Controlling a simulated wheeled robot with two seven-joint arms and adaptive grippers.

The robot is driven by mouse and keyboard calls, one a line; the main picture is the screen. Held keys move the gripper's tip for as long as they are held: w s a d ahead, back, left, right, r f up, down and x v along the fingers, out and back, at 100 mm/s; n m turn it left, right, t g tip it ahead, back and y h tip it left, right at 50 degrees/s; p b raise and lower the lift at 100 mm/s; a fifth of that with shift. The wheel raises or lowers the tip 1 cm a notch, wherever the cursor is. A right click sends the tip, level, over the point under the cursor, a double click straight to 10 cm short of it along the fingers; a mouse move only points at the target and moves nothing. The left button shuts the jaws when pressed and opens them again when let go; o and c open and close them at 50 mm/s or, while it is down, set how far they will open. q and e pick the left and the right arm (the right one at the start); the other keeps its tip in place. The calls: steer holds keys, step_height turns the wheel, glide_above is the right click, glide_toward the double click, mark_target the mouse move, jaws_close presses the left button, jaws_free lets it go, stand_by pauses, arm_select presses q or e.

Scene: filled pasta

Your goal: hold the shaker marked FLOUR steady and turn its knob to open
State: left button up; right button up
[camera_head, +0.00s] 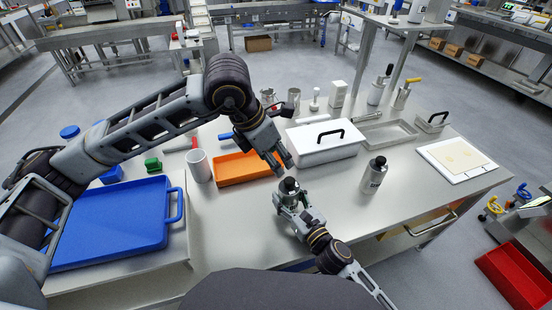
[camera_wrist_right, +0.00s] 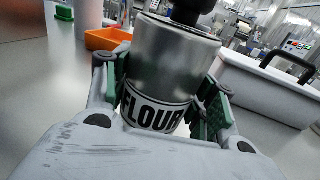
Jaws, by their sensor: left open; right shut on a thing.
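The shaker marked FLOUR (camera_wrist_right: 165,70) is a metal cylinder with a black and white label, upright in the right wrist view. Its black knob (camera_head: 289,185) shows on top in the head view; in the wrist view the knob is cut off by the top edge. My right gripper (camera_head: 286,202) is shut on the shaker's body, with a green-padded finger on each side of it. My left gripper (camera_head: 283,164) is open and empty, just above the knob, its fingers pointing down. I cannot tell whether a fingertip touches the knob.
A similar shaker with a black top (camera_head: 374,175) stands to the right. A white lidded box (camera_head: 325,147) and an orange tray (camera_head: 232,172) stand behind the held shaker. A white cup (camera_head: 198,166) and a blue tray (camera_head: 110,230) are to the left.

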steer(key=o, duration=1.3)
steer(key=shift+s, duration=0.1)
steer(key=shift+v, duration=5.9)
steer(key=shift+s, duration=0.1)
